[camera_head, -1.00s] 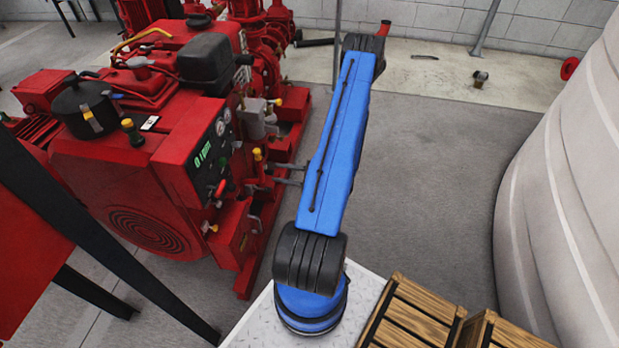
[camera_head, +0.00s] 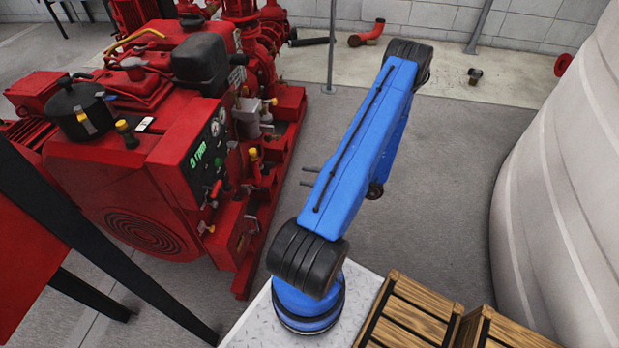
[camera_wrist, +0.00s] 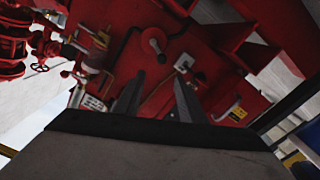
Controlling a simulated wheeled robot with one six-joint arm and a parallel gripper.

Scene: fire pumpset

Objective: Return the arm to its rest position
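My blue arm rises from its base at the lower middle of the head view and leans up and to the right.
Wooden crates (camera_head: 415,312) stand right of the arm's base. A large pale tank (camera_head: 570,190) fills the right side. A thin grey pole (camera_head: 333,50) and a red pipe elbow (camera_head: 368,36) are at the back. The floor (camera_head: 450,150) right of the arm is clear.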

